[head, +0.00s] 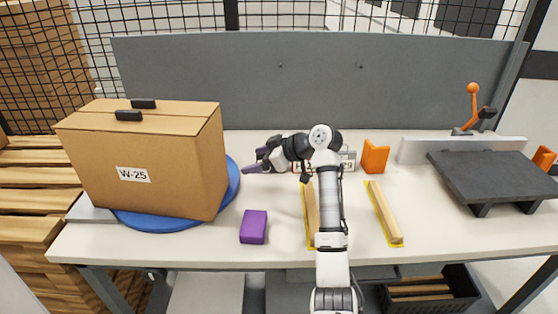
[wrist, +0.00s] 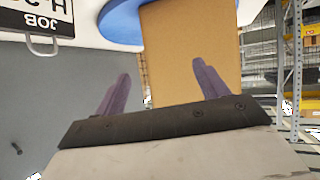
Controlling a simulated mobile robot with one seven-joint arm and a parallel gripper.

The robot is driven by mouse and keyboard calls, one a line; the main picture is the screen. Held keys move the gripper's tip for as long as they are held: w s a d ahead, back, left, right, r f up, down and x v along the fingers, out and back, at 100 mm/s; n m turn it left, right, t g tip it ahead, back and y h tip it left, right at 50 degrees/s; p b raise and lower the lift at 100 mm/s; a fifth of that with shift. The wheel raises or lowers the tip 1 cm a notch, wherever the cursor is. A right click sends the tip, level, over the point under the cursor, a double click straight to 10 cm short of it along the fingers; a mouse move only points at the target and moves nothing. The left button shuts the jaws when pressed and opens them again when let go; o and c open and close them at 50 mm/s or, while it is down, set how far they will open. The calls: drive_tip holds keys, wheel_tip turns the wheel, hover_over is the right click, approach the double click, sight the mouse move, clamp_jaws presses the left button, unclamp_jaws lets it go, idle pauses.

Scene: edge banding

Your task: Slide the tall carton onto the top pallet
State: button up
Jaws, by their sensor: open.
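The tall carton (head: 150,165), brown and labelled W-25, stands upright on a blue round turntable (head: 232,190) at the left end of the bench. Two black clips or handles sit on its top. In the head view, pallets (head: 30,185) are stacked beyond the bench's left end, left of the carton. My gripper (head: 248,163) is open and empty just right of the carton, its purple fingers pointing at the side face. In the wrist view, the carton (wrist: 190,50) lies beyond the open fingers (wrist: 160,85). I cannot tell whether a fingertip touches it.
A purple block (head: 254,227) lies on the bench before the turntable. Two wooden strips (head: 384,212) lie to the right, with an orange block (head: 375,157) behind. A dark plate (head: 490,175) stands far right. A grey panel (head: 300,75) closes the back.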

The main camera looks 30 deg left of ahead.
drive_tip(key=d+n+g, duration=0.2)
drive_tip(key=g, duration=0.1)
drive_tip(key=b, duration=0.4)
approach(221, 186)
drive_tip(key=x, duration=0.4)
drive_tip(key=shift+s+a+h, duration=0.1)
drive_tip(key=shift+a+h, duration=0.3)
drive_tip(key=shift+s+a+b, duration=0.2)
drive_tip(key=shift+s+a, duration=0.85)
drive_tip(key=shift+a, duration=1.3)
drive_tip(key=shift+s+a+b, duration=0.15)
drive_tip(key=shift+s+a, duration=0.9)
drive_tip(key=shift+a, duration=1.3)
drive_tip(key=shift+s+a+b, duration=0.2)
drive_tip(key=shift+s+a, duration=0.8)
drive_tip(key=shift+a, duration=1.3)
